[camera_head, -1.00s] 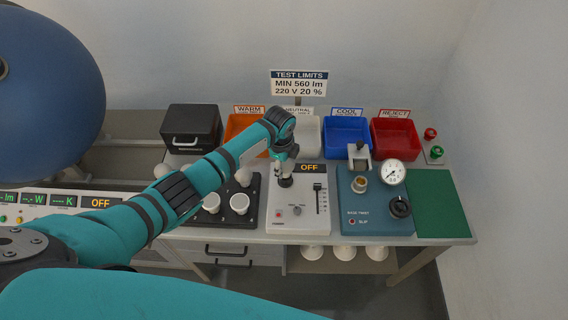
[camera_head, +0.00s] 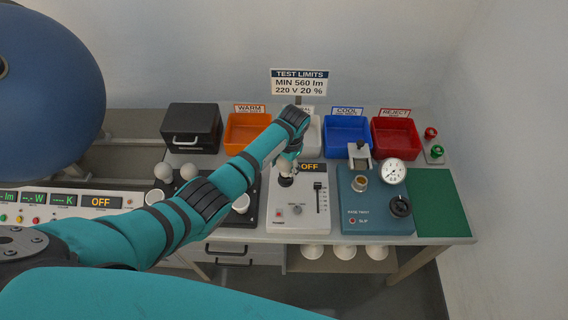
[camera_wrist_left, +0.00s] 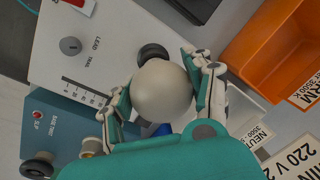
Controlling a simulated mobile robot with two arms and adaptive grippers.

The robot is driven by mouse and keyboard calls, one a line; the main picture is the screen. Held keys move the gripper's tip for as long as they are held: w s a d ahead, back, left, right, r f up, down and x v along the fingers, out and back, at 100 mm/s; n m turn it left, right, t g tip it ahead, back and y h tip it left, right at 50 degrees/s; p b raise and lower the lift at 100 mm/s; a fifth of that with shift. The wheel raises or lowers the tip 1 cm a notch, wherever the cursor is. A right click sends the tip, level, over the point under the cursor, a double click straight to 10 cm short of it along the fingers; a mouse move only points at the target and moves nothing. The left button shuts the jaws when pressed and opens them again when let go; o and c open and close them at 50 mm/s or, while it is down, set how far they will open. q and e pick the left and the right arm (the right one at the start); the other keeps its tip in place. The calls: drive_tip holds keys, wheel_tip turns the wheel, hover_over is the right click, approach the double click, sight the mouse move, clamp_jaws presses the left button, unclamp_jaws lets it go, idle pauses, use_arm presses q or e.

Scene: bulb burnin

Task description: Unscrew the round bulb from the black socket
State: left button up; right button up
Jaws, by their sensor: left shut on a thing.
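My left gripper (camera_head: 288,166) is over the white control box, with its fingers closed around the round bulb (camera_wrist_left: 161,92). The bulb is a plain off-white globe, and a small part of it shows below the fingers in the head view (camera_head: 286,169). The black socket (camera_head: 286,182) is directly below the bulb on the box. In the left wrist view the socket (camera_wrist_left: 152,51) shows as a dark ring partly behind the bulb. The bulb's base is hidden, so I cannot tell whether it is still in the socket. My right gripper is out of view.
The white control box (camera_head: 284,218) carries a slider and a knob. A teal tester (camera_head: 362,222) with a gauge stands right of it. Orange (camera_head: 236,141), blue (camera_head: 341,143) and red (camera_head: 391,147) bins line the back. Several bulbs stand on a black rack (camera_head: 252,192) at left.

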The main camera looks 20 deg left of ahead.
use_arm(q)
drive_tip(key=n, duration=0.3)
drive_tip(key=shift+d+n+g, duration=0.2)
drive_tip(key=shift+n+g, duration=0.1)
drive_tip(key=n, duration=0.4)
drive_tip(key=o, duration=1.1)
drive_tip(key=shift+s+r, duration=0.1)
drive_tip(key=shift+s, duration=0.05)
